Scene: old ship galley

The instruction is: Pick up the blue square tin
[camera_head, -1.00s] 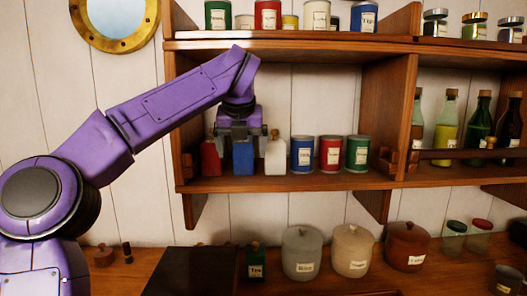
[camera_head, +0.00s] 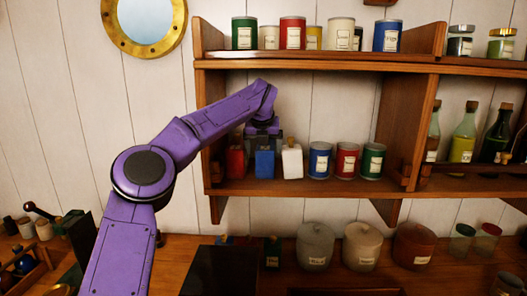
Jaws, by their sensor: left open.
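The blue square tin (camera_head: 264,164) stands upright on the lower wall shelf (camera_head: 330,187), between a red square tin (camera_head: 235,162) and a white square tin (camera_head: 292,162). My left gripper (camera_head: 263,138) is open and points down just above the blue square tin, at its top. The upper part of the tin is partly hidden by the gripper, and I cannot tell whether the fingers touch it. My right gripper is not in view.
Round blue (camera_head: 319,160), red (camera_head: 347,161) and green (camera_head: 372,161) tins stand to the right on the same shelf. The upper shelf (camera_head: 320,64) is close above my left wrist. Lidded jars, such as a grey one (camera_head: 315,245), stand on the counter below.

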